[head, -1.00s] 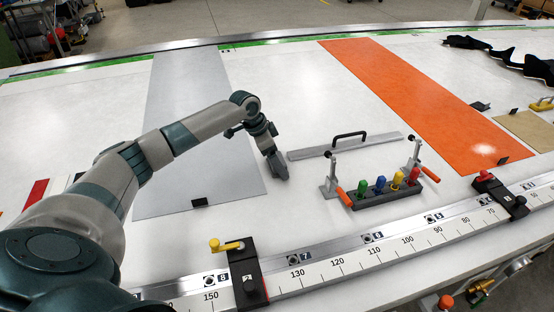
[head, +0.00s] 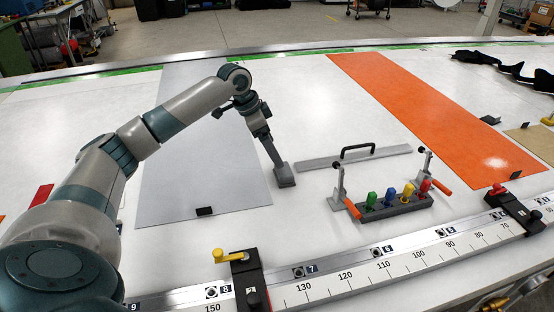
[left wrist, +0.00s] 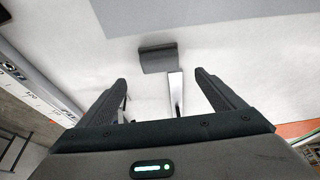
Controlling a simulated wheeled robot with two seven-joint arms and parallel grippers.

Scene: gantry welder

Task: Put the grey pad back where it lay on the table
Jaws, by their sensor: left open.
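The small grey pad (head: 286,182) lies on the white table, just right of the large light-grey sheet and near the left end of the metal bar. My left gripper (head: 276,162) is above it, pointing down, and hides part of it in the head view. In the left wrist view the dark grey pad (left wrist: 158,60) shows beyond the open fingers of the left gripper (left wrist: 158,80), with nothing held between them. My right gripper is not in view.
The light-grey sheet (head: 180,150) lies to the left. The handled metal bar (head: 330,160) and a rack (head: 390,208) with coloured-topped items and upright clamps stand to the right. The ruled rail (head: 370,262) runs along the front. Bare table lies between rack and sheet.

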